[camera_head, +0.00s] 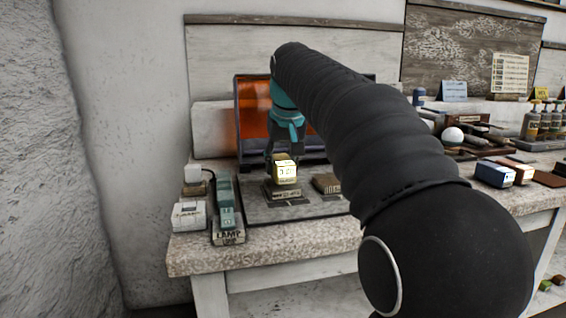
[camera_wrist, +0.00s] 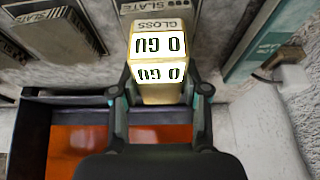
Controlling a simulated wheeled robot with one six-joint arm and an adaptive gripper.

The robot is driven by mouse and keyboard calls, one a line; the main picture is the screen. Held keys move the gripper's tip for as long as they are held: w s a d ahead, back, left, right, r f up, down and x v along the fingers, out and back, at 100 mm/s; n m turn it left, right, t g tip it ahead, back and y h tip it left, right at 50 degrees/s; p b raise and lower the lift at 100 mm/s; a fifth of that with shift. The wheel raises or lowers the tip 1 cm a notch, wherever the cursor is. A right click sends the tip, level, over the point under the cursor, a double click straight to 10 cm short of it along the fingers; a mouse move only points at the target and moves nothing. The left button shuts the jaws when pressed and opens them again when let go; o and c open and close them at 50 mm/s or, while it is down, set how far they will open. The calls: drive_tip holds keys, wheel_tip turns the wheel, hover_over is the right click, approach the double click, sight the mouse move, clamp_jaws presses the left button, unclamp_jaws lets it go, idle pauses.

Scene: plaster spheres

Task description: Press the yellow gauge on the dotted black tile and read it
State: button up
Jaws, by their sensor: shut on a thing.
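The yellow gauge (camera_head: 285,173) is held upright in my gripper (camera_head: 286,155). In the wrist view the gauge (camera_wrist: 160,93) sits between the two fingers (camera_wrist: 160,108), marked GLOSS, and its lit faces appear to read 0 GU, seen upside down. Directly below the gauge is a dark tile on a stand (camera_head: 283,190). Its label (camera_wrist: 150,6) reads SLATE in the wrist view, with small dark marks beside the word. The gauge covers most of the tile's top, so I cannot tell whether they touch.
A second labelled block (camera_head: 327,184) stands close to the right. A teal lamp switch (camera_head: 225,203) and a white box (camera_head: 188,215) are at the left. An orange-screened booth (camera_head: 253,112) is behind. A white sphere (camera_head: 453,135) and bottles (camera_head: 545,122) lie further right.

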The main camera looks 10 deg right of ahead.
drive_tip(key=shift+f+b, duration=0.35)
drive_tip(key=shift+f, duration=0.2)
idle(1.0)
wheel_tip(320, 180, up, 3)
drive_tip(key=p, duration=0.2)
drive_tip(key=shift+p, duration=0.35)
drive_tip(key=shift+r, duration=2.05)
